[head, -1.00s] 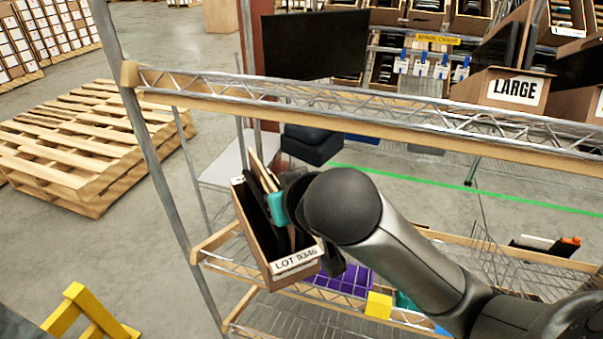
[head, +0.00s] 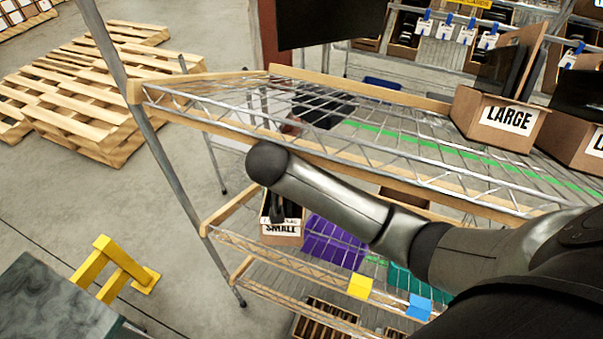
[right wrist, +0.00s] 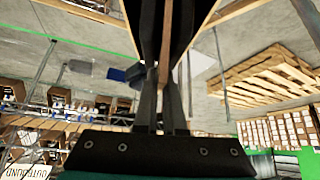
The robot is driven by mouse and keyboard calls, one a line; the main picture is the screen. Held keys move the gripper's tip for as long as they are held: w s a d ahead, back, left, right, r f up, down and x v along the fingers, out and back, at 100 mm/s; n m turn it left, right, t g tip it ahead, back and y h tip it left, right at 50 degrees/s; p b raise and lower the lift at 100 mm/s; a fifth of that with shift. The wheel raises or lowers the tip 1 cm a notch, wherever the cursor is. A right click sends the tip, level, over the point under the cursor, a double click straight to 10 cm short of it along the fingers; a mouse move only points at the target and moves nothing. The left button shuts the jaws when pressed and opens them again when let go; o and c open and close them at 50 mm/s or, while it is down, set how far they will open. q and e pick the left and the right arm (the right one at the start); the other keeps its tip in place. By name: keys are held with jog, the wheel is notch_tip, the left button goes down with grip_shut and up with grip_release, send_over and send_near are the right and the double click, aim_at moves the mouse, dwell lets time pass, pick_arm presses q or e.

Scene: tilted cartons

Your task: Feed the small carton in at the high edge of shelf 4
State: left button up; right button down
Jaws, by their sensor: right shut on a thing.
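The small carton (head: 283,238), brown with a white "SMALL" label, is at the left end of the shelf level (head: 240,238) below the top shelf. It shows behind that level's front rail; whether it rests on the shelf I cannot tell. My right gripper (head: 279,206) reaches down at it, mostly hidden by my own forearm. In the right wrist view its fingers (right wrist: 165,85) are closed on a thin brown panel of the carton (right wrist: 166,40), with dark contents beside it. No shelf number is readable. My left gripper is out of view.
The top shelf's front rail (head: 330,155) runs above my arm. A "LARGE" carton (head: 495,118) stands on the top shelf. A grey upright (head: 150,140) borders the left.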

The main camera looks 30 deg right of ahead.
jog(key=s+d+f+m+g+p, duration=0.1)
jog(key=p, duration=0.2)
jog(key=s+d+f+m+g+p, duration=0.1)
jog(key=m+p, duration=0.1)
jog(key=p, duration=0.2)
jog(key=shift+d+f, duration=0.25)
jog(key=shift+d, duration=0.05)
jog(key=shift+s+d+f+m+g+p, duration=0.3)
jog(key=shift+f+m+g+p, duration=0.1)
jog(key=shift+p, duration=0.05)
jog(key=w+d+f+b, duration=0.4)
jog(key=f+b, duration=0.4)
jog(key=b, duration=0.4)
jog(key=shift+w+d, duration=0.25)
jog(key=shift+d, duration=0.4)
jog(key=shift+s+a+f, duration=0.1)
jog(key=shift+f, duration=0.25)
dwell(0.7)
